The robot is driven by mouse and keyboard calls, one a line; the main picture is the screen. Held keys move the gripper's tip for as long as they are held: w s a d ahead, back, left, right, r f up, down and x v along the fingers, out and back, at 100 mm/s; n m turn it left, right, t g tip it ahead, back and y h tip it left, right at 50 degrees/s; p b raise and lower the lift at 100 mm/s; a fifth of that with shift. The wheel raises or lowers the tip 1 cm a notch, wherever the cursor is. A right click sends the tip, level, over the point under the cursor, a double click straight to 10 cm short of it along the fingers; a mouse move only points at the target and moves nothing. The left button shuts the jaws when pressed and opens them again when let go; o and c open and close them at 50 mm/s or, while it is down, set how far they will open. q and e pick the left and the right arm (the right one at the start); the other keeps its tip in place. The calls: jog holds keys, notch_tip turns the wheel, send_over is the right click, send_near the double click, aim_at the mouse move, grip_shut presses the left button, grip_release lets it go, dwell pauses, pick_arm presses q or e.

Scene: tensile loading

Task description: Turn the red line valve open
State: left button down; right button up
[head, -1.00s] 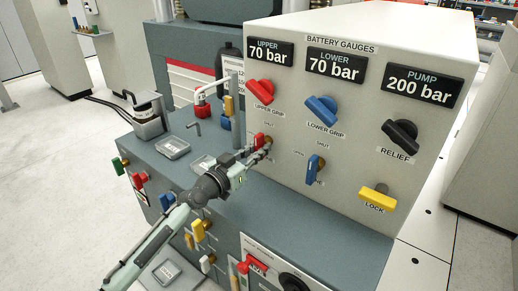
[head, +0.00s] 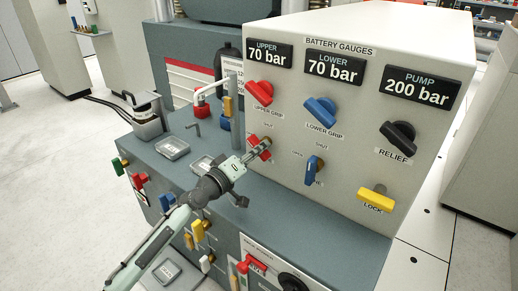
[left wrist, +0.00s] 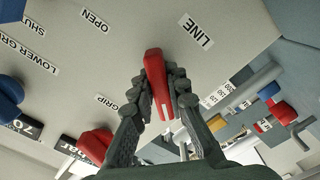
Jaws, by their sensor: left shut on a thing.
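The red line valve handle (head: 253,140) is on the pale panel, below the red upper grip knob (head: 260,92). My left gripper (head: 261,149) reaches it from the lower left and covers part of it. Red shows on both sides of the fingers, and the handle lies slanted. In the left wrist view the handle (left wrist: 156,80) stands between the two dark fingers (left wrist: 160,100), which are shut on its sides. The LINE label (left wrist: 194,31) and an OPEN label (left wrist: 95,20) show on the panel beyond. My right gripper is not in view.
The blue valve (head: 312,169) is close to the right of my gripper, with the blue lower grip knob (head: 321,110) above it. A yellow lock handle (head: 376,198) is farther right.

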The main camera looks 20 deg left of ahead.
pick_arm(q)
jog(key=n, duration=0.4)
jog(key=shift+r+p, duration=0.15)
jog(key=shift+p, duration=0.15)
jog(key=shift+n, duration=1.7)
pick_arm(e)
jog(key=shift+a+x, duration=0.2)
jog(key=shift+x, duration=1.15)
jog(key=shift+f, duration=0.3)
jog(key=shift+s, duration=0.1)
pick_arm(q)
jog(key=c, duration=1.5)
grip_release()
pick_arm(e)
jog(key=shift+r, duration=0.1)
